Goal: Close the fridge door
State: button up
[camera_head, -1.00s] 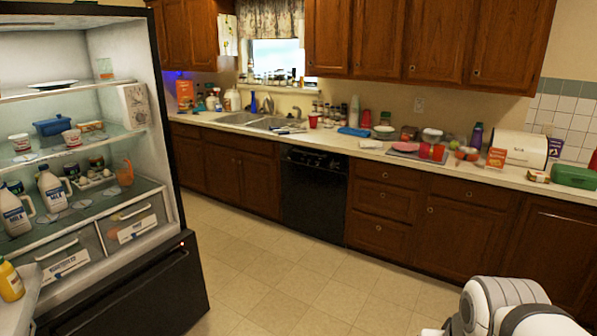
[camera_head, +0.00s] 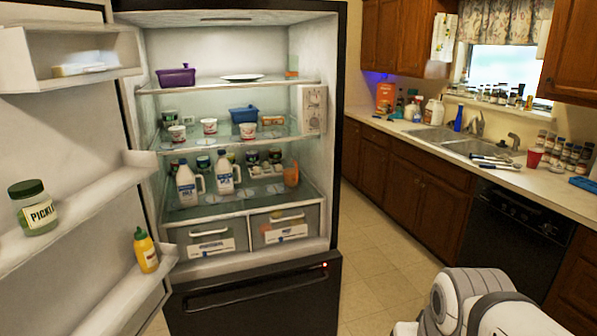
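The fridge (camera_head: 330,130) stands open ahead of me, left of centre in the head view. Its door (camera_head: 60,130) is swung wide open toward the left, with its inner side and shelves facing me. The door shelves hold a pickle jar (camera_head: 38,208) and a yellow mustard bottle (camera_head: 145,250). Inside the fridge are two milk jugs (camera_head: 187,186), several cups, a purple container (camera_head: 176,77) and a blue container (camera_head: 243,114). My gripper is not in view; only a white and grey part of my arm shows at the bottom right.
The lower freezer drawer (camera_head: 250,300) is shut below the open compartment. A counter with a sink (camera_head: 440,140) and dark dishwasher (camera_head: 515,240) runs along the right. Tiled floor (camera_head: 375,265) is clear between the fridge and the cabinets.

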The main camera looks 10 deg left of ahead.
aim_at(83, 276)
jog(key=u, duration=0.45)
jog(key=i, duration=0.75)
jog(key=u, duration=0.25)
jog(key=k, duration=0.95)
jog(key=u, duration=0.15)
jog(key=i, duration=0.85)
jog(key=u, duration=2.6)
